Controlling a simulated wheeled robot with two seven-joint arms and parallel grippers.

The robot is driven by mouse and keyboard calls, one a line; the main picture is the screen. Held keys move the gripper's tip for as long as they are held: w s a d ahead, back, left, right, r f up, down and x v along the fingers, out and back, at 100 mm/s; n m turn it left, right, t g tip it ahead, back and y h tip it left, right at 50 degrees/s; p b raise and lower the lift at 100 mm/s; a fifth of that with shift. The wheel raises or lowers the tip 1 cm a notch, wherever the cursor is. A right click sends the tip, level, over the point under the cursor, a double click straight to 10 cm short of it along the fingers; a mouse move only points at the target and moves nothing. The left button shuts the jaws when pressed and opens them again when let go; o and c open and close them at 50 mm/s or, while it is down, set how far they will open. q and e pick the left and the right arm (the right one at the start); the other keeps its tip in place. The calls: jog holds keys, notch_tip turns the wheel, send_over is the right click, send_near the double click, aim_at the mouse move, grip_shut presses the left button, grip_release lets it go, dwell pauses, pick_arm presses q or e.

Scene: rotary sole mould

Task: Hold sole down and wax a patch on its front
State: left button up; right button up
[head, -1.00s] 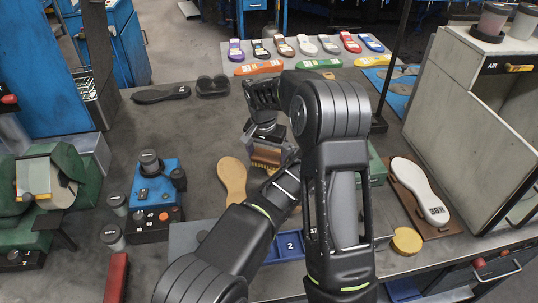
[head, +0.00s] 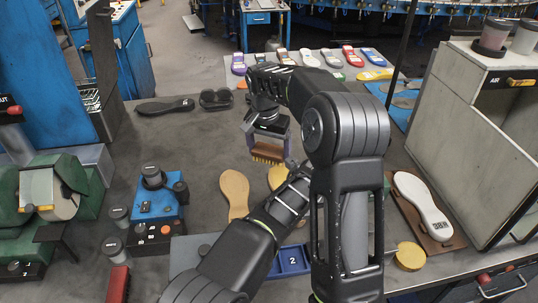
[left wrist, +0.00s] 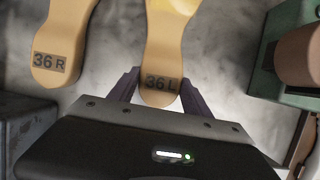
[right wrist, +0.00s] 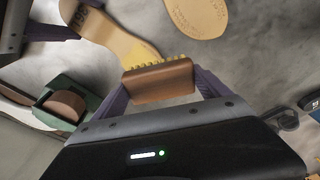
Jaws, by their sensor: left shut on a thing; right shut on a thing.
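A tan sole marked 36 L (left wrist: 163,50) lies flat on the table; it also shows in the right wrist view (right wrist: 108,38), with a yellower area toward its front. In the head view only part of it (head: 277,175) shows past my arm. My left gripper (left wrist: 158,92) is shut on its heel end. My right gripper (head: 268,138) is shut on a wooden brush (head: 267,152) with yellow bristles. The brush (right wrist: 158,82) is by the sole's front end; whether the bristles touch it I cannot tell. A matching sole, 36 R (head: 234,192), lies beside it.
A round yellow tin (head: 409,257) and a white sole (head: 420,203) on a brown board are at the right. A blue tray (head: 291,262) is at the front. A blue device (head: 157,205) stands left. Coloured soles line the back. My arms cover the middle.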

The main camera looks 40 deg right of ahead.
pick_arm(q)
jog(key=o, duration=1.6)
jog(key=shift+v, duration=3.75)
